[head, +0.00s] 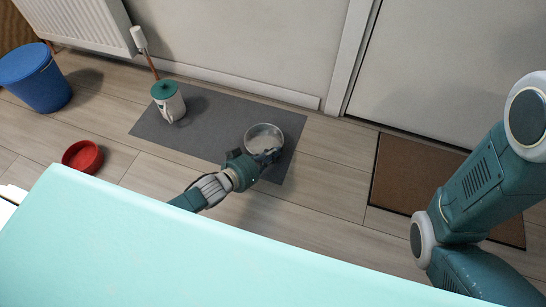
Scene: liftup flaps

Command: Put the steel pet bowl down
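The steel pet bowl (263,132) is a round, grey metal bowl seen from above, over the right part of a dark grey mat (212,138). It looks roughly level. I cannot tell whether its base touches the mat. My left gripper (268,156) is at the bowl's near rim, with its dark fingers overlapping that edge. The fingers are small and dark here, so whether they are closed on the rim is unclear. My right gripper is out of view.
A white jug-like container with a green lid (168,101) stands on the mat's left part. A red bowl (82,156) and blue bucket (36,78) are farther left. A brown doormat (409,175) lies right. A radiator (80,22) hangs on the wall.

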